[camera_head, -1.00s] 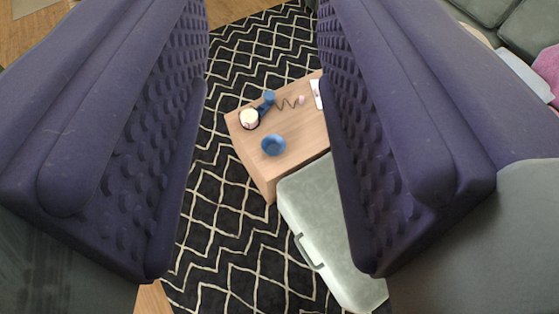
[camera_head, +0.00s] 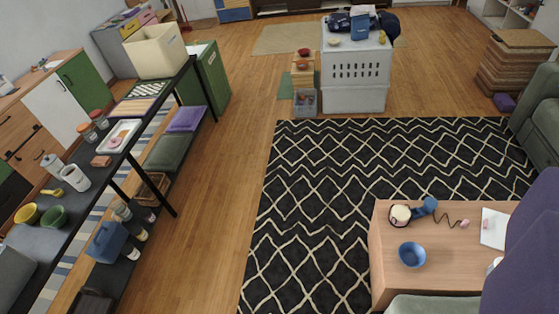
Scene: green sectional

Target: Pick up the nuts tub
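No tub can be surely told as the nuts tub. A small round container with a cream top (camera_head: 400,215) stands on the wooden coffee table (camera_head: 385,285) at the lower right. Small jars with red lids (camera_head: 98,119) stand on the black shelf unit at the left, and more jars (camera_head: 138,233) are on its lower level; their labels are too small to read.
A blue bowl (camera_head: 412,254), a blue telephone-like thing (camera_head: 427,206) and a white flat item (camera_head: 494,228) are on the coffee table. A grey-green seat (camera_head: 440,305) adjoins it. The black patterned rug (camera_head: 320,215) and wooden floor (camera_head: 215,210) are mostly clear.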

